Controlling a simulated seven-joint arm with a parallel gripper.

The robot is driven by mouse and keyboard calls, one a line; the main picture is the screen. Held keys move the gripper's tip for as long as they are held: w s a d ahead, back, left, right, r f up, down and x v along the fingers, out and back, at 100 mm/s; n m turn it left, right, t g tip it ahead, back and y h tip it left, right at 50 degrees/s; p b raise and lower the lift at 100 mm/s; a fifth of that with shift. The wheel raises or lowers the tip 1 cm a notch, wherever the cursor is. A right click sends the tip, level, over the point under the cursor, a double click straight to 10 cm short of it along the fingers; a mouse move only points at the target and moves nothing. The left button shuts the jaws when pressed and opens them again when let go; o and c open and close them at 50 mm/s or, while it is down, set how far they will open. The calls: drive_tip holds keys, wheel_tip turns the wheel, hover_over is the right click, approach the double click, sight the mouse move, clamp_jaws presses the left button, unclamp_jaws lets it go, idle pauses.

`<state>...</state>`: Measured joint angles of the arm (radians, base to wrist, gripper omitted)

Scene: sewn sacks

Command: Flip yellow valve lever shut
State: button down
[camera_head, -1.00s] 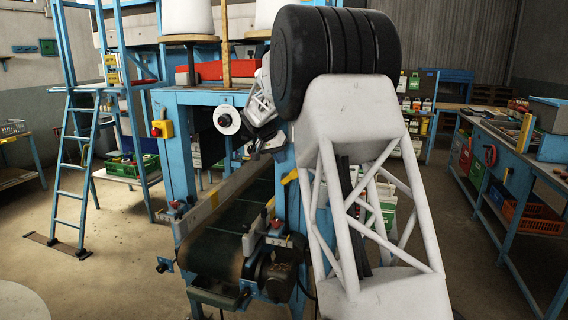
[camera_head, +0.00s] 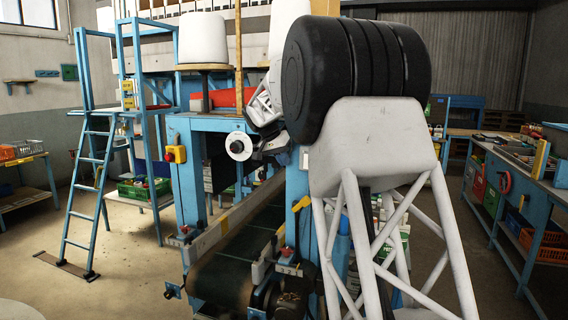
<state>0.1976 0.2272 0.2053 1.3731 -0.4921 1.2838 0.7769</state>
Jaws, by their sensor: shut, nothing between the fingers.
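A small yellow lever (camera_head: 302,203) sits slanted on the blue post of the sack machine, just left of my arm's white lattice link. It is small, and its valve body is hard to make out. My gripper (camera_head: 264,153) is small and dark at the end of the far white link, left of the post and above the conveyor. It appears shut and empty, above and left of the lever, apart from it in the picture. My large black joint and white link hide much of the area right of the lever.
A blue ladder (camera_head: 92,190) stands left, and a long workbench (camera_head: 525,190) stands right. Open floor lies between the ladder and conveyor.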

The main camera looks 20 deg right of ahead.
drive_tip(key=c, duration=1.8)
unclamp_jaws()
drive_tip(key=shift+o, duration=1.3)
drive_tip(key=o, duration=0.5)
drive_tip(key=shift+w+a+f, duration=0.15)
drive_tip(key=shift+w+f, duration=0.1)
drive_tip(key=shift+f, duration=0.2)
drive_tip(key=shift+c, duration=0.2)
drive_tip(key=o, duration=0.3)
drive_tip(key=w+a+f+t+y, duration=0.1)
drive_tip(key=w+f+t, duration=0.1)
drive_tip(key=f, duration=0.1)
drive_tip(key=w+a+f+t+y, duration=0.1)
drive_tip(key=a+f+t, duration=0.1)
drive_tip(key=f+t, duration=0.1)
drive_tip(key=w+a+f+t+y, duration=0.1)
drive_tip(key=w+a+f+t, duration=0.1)
drive_tip(key=f+t, duration=0.1)
drive_tip(key=shift+w+a+f+y, duration=0.1)
drive_tip(key=shift+w+f+y, duration=0.25)
drive_tip(key=shift+f, duration=0.15)
drive_tip(key=m+t+h, duration=0.5)
drive_tip(key=m+h, duration=0.4)
drive_tip(key=h, duration=0.2)
approach(305, 202)
drive_tip(key=x, duration=0.5)
